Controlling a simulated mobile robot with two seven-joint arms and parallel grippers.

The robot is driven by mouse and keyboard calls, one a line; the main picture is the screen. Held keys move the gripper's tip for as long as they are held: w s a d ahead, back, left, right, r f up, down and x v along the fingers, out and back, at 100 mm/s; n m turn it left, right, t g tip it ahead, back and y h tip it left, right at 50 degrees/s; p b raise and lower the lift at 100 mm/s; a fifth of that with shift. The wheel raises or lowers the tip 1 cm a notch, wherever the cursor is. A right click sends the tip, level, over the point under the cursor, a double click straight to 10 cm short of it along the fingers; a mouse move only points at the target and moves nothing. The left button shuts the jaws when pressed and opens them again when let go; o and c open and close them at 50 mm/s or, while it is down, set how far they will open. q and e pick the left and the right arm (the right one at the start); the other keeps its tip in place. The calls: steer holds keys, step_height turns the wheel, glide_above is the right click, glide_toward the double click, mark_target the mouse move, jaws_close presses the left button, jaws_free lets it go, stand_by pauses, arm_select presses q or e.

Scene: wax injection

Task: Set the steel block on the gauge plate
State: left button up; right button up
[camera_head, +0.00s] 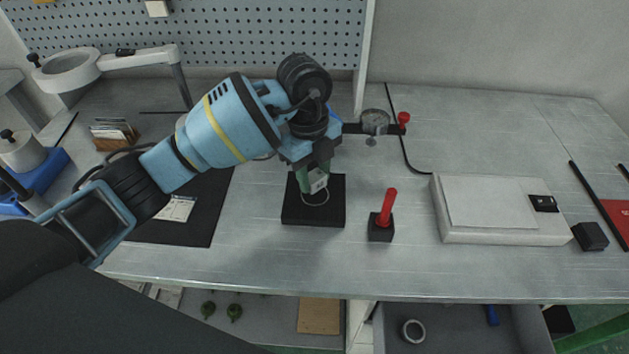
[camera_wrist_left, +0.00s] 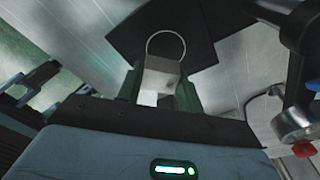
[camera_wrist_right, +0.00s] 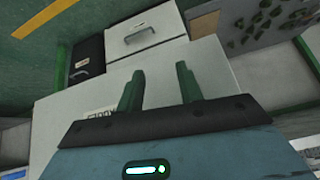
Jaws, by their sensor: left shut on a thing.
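The steel block (camera_head: 318,182) is a small pale metal piece, partly hidden between the fingers of my left gripper (camera_head: 314,180). The left gripper is shut on it and points down. It also shows in the left wrist view (camera_wrist_left: 160,82). The gauge plate (camera_head: 298,213) is a black square with a thin pale ring marked on it. The block is over the plate at the ring's far edge in the head view; I cannot tell whether it touches the plate. My right gripper (camera_wrist_right: 158,90) is open and empty in the right wrist view, away from the bench top.
A dial gauge (camera_head: 374,122) on a dark arm with a red knob is close right of my left gripper. A red-handled tool (camera_head: 386,210) stands right of the plate. A flat pale case (camera_head: 500,232) lies farther right. The bench between them is clear.

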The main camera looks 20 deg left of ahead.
mark_target(314, 183)
arm_select(q)
steer(key=shift+w, duration=0.2)
steer(key=shift+w+a+f, duration=0.1)
steer(key=shift+w+f, duration=0.1)
steer(key=shift+f, duration=1.55)
steer(key=shift+f, duration=0.15)
steer(key=o, duration=1.2)
steer(key=shift+c, duration=0.2)
step_height(314, 183, up, 12)
steer(key=a, duration=0.1)
steer(key=shift+w+a+p, duration=0.15)
steer(key=shift+w+p, duration=0.15)
steer(key=shift+w, duration=0.05)
